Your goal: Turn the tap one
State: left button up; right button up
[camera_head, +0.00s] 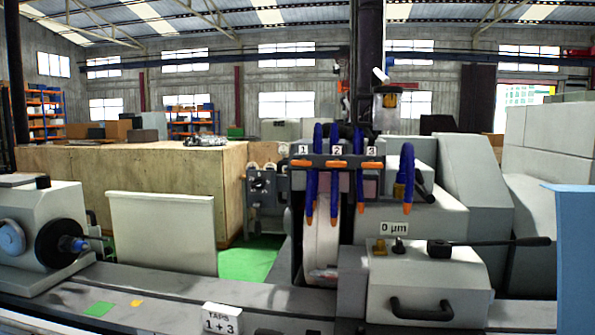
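Tap one is the left orange lever (301,163) on a grey manifold bar, under the label 1. The tap two lever (336,164) and the tap three lever (372,165) sit to its right under labels 2 and 3. All three levers look level, lying across the bar. Blue hoses (318,140) with orange nozzle tips hang around the bar in front of the grinding wheel (321,240). A small sign (222,319) on the machine bed reads "TAPS 1 + 3". Neither of my grippers is in view.
A grey housing with a black handle (422,309) and a long lever (490,243) stands right of the wheel. A workhead (45,235) is at the left. A pale upright panel (162,232) stands behind the bed. A blue panel (576,260) fills the right edge.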

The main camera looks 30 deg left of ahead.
aim_at(302, 162)
jog(key=i+l+u, duration=0.15)
jog(key=u, duration=0.25)
jog(key=i+l+u, duration=0.1)
jog(key=u, duration=0.25)
jog(key=i+l+u, duration=0.1)
jog(key=l+u, duration=0.3)
jog(key=j, duration=0.1)
